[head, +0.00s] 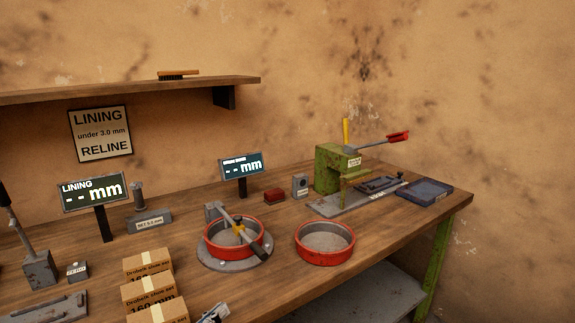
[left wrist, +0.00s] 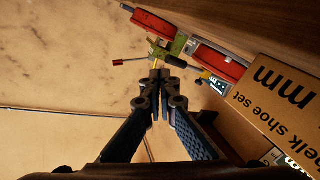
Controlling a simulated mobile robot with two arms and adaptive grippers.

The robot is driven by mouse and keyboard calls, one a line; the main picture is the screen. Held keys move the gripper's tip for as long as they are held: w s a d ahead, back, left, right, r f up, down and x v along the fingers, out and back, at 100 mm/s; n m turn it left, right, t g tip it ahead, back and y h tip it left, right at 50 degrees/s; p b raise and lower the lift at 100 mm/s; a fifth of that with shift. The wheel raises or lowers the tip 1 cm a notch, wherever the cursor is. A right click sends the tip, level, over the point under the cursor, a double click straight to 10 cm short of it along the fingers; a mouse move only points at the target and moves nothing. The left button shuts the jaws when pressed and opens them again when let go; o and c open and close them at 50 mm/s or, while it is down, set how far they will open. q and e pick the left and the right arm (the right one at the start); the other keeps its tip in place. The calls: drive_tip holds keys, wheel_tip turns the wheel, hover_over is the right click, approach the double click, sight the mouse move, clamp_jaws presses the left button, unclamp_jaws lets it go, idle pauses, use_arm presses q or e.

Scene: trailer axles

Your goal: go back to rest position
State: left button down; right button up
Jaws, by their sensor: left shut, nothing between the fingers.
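My left gripper (head: 214,313) shows only in part at the bottom edge of the head view, just right of the stacked brake shoe boxes (head: 156,290). In the left wrist view the same gripper (left wrist: 160,76) has its fingertips together with nothing between them. A brake shoe box (left wrist: 285,105) is close to its right in that view. My right gripper is in neither view.
The wooden bench (head: 345,275) carries two red brake drums, one on a gauge fixture (head: 235,242) and one loose (head: 325,242). A green press (head: 330,170) with a red-handled lever stands behind. A blue case (head: 423,191) lies far right. Bench front right is clear.

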use_arm(q)
drive_tip(key=s+f+g+y, duration=0.2)
drive_tip(key=s+f+y, duration=0.15)
drive_tip(key=f, duration=0.35)
drive_tip(key=s+f+g+y, duration=0.25)
drive_tip(key=s+f, duration=0.25)
drive_tip(key=f, duration=0.3)
drive_tip(key=s+a+f+g+y, duration=0.1)
drive_tip(key=s+a+f+g, duration=0.15)
drive_tip(key=s, duration=0.35)
drive_tip(key=s+a+f+m+g+y, duration=0.1)
drive_tip(key=s+a+f+g, duration=0.15)
drive_tip(key=s, duration=0.35)
drive_tip(key=s+a+f+g+y, duration=0.1)
drive_tip(key=s+f+g, duration=0.1)
drive_tip(key=s+f, duration=0.25)
wheel_tip(320, 180, down, 25)
drive_tip(key=s+g, duration=0.1)
drive_tip(key=s, duration=0.2)
drive_tip(key=s+a+f+g, duration=0.1)
drive_tip(key=s+a+f, duration=0.2)
drive_tip(key=s+f, duration=1.3)
drive_tip(key=shift+s+a+f+m, duration=0.2)
drive_tip(key=shift+s+m, duration=0.1)
drive_tip(key=shift+s, duration=0.25)
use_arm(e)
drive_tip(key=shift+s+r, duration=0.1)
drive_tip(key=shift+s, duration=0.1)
